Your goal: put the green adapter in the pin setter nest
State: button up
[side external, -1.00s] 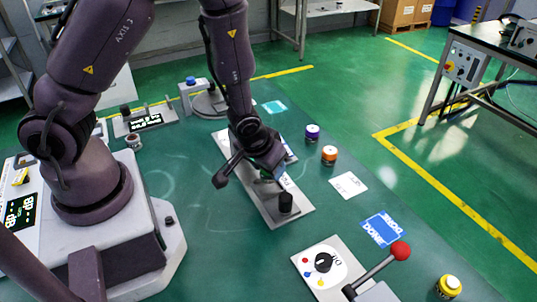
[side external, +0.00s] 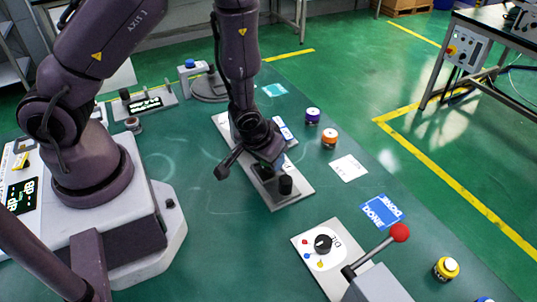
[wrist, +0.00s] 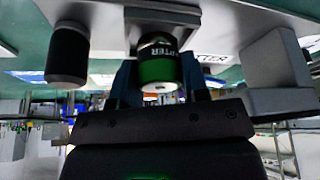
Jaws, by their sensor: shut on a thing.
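My gripper (wrist: 158,85) is shut on the green adapter, a short cylinder with a green band (wrist: 157,70) and a dark lettered label, seen in the wrist view. In the side view my gripper (side external: 266,165) is over the pin setter plate (side external: 293,199), beside its black post (side external: 285,185). The post also shows in the wrist view (wrist: 68,55), left of the adapter and apart from it. A grey block (wrist: 278,72) stands to the right. The adapter's far end is at or close to the plate; whether it sits in the nest cannot be told.
Purple (side external: 312,116) and orange (side external: 329,139) capped jars stand right of the plate. A white card (side external: 348,169) and a blue DONE mat (side external: 381,211) lie nearby. A dial panel (side external: 318,250) and a red-knobbed lever (side external: 400,233) are in front.

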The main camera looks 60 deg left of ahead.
jog(key=shift+f, duration=0.45)
